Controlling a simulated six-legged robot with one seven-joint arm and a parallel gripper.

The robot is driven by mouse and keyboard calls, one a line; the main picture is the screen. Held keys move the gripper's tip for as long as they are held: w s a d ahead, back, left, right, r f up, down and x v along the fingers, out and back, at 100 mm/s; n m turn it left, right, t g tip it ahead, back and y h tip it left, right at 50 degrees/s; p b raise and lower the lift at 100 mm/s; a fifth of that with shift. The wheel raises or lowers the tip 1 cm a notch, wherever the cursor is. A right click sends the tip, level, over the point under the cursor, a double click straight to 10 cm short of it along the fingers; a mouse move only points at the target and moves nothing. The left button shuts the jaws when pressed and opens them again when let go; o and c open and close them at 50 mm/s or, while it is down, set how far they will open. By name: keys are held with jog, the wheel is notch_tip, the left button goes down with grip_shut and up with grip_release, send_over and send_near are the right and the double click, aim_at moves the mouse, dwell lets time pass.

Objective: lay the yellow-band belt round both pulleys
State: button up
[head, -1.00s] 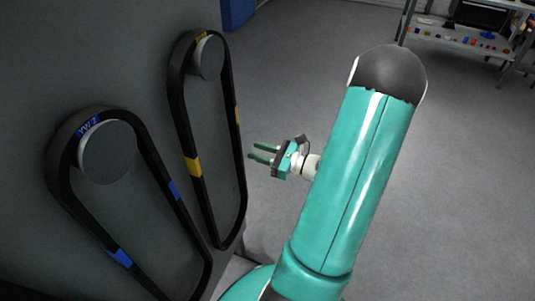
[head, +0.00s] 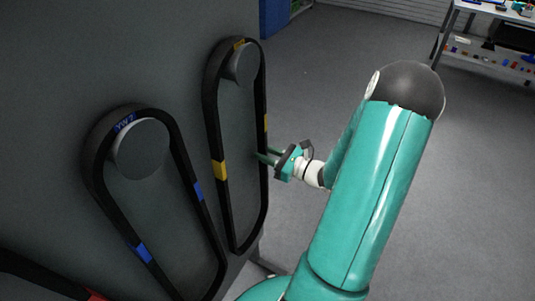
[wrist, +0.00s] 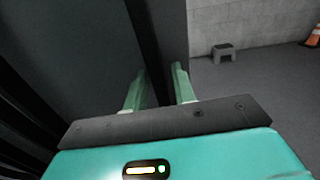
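The yellow-band belt (head: 220,170) is a long black loop with yellow marks, in the head view. Its top lies over a grey round pulley (head: 243,66); it hangs down to a narrow rounded bottom. I cannot make out a lower pulley inside that bottom end. My gripper (head: 266,157) is at the belt's right run, about mid-height, its fingertips reaching the run. In the wrist view its two green fingers (wrist: 161,88) stand apart, with a dark upright strip that looks like the belt's run between them. I cannot tell whether either finger touches it.
A blue-marked belt (head: 143,252) hangs on another pulley (head: 139,148) to the left. A belt with a red mark (head: 95,296) shows at bottom left. Open floor lies to the right. The wrist view shows a small stool (wrist: 223,52) and an orange cone (wrist: 314,37).

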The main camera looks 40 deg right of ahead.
grip_shut()
jog(key=shift+r, duration=0.8)
jog(key=v, duration=1)
dwell(0.5)
dwell(0.4)
